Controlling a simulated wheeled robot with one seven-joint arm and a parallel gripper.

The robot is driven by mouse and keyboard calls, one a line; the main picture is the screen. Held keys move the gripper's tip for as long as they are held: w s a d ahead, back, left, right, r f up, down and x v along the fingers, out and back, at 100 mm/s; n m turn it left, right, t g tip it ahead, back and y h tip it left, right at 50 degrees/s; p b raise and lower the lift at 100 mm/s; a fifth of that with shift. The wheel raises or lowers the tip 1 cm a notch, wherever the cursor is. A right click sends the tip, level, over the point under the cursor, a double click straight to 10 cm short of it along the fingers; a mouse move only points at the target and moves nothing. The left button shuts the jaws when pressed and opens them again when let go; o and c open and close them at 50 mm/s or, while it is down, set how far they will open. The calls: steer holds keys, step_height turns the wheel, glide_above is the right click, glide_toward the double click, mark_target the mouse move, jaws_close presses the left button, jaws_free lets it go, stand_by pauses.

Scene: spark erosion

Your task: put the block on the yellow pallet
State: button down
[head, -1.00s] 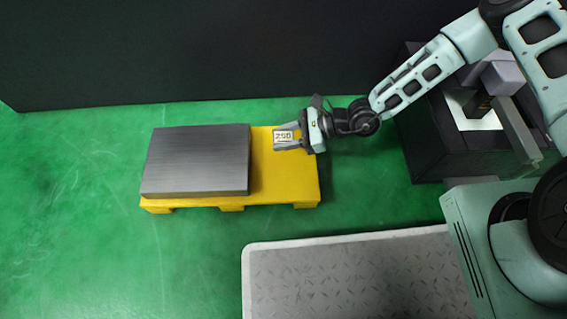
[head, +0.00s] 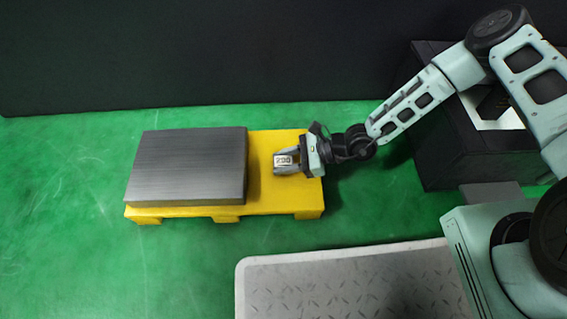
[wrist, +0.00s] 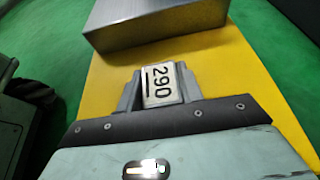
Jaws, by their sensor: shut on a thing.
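A large grey metal slab (head: 187,165) covers the pallet's left part and also shows in the wrist view (wrist: 150,20). A black machine base (head: 445,150) stands at right. A grey tread-plate platform (head: 350,285) lies in front.

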steer(key=c, duration=0.9)
jaws_free()
steer(key=shift+f, duration=0.1)
